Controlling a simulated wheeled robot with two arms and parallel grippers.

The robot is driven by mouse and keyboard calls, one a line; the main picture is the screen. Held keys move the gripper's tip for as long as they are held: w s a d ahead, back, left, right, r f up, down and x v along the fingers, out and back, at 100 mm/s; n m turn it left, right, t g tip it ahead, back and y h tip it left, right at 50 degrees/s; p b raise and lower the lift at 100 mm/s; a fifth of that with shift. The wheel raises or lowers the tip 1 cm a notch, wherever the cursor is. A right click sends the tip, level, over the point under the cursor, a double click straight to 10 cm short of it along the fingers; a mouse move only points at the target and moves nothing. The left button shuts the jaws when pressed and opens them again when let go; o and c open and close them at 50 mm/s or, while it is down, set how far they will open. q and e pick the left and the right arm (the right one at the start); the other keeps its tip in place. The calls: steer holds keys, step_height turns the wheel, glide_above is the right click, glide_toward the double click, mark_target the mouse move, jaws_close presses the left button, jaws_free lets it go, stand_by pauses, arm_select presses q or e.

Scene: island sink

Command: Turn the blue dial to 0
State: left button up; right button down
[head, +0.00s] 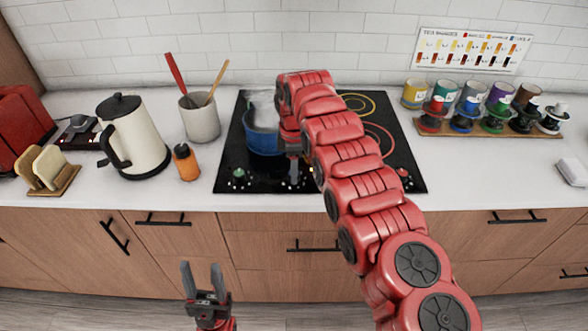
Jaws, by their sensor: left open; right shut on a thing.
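The black cooktop (226,185) lies on the white counter, with small dials along its front edge. A green dial (239,173) shows at the left and a red dial (402,172) at the right. My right gripper (293,176) reaches down to the front of the cooktop between them, shut on what seems to be the blue dial. That dial is hidden by the gripper, so its colour and setting cannot be read. My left gripper (202,279) is open and empty, low in front of the cabinets, away from the cooktop.
A blue pot (262,138) stands on the cooktop right behind my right gripper. A white kettle (135,140), an orange bottle (186,163) and a utensil crock (200,120) stand left of it. Several colored mugs line a rack (455,130) at the right.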

steer(key=shift+c, duration=2.2)
jaws_free()
steer(key=shift+r, duration=0.65)
step_height(320, 180, up, 16)
steer(key=p, duration=1.5)
